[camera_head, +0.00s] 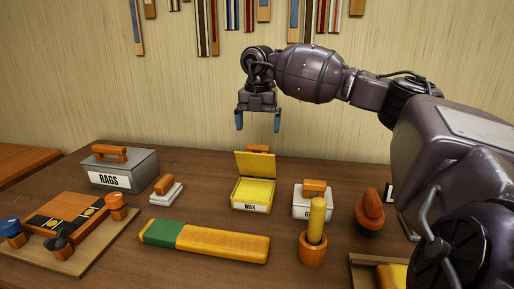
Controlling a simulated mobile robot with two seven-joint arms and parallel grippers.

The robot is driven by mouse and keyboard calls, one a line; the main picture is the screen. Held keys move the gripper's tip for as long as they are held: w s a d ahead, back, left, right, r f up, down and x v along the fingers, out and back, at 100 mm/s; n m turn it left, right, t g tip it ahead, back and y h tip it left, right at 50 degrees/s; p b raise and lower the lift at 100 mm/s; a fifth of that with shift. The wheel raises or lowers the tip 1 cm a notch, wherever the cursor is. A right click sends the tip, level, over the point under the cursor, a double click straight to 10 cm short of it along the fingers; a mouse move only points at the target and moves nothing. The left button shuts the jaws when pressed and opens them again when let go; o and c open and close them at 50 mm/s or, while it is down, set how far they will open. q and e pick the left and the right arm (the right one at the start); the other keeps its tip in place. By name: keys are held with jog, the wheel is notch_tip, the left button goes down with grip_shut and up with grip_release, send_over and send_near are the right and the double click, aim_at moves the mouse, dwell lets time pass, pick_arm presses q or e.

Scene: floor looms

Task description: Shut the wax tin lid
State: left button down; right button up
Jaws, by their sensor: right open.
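The wax tin (250,206) stands on the table near the middle, a small pale box with a "WAX" label on its front and yellow inside. Its yellow lid (255,164) is hinged at the back and stands raised, tilted up from the box. An orange-brown handle shows behind the lid's top edge. My right gripper (258,122) is above the lid, pointing down, with its two blue fingertips apart and empty. It does not touch the lid. My left gripper is not in view.
A grey RAGS box (122,169) stands at left. A long yellow and green block (205,241) lies in front. Wooden fixture (68,219) at left.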

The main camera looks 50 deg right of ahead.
aim_at(258, 145)
notch_tip(258, 145, down, 7)
dwell(0.3)
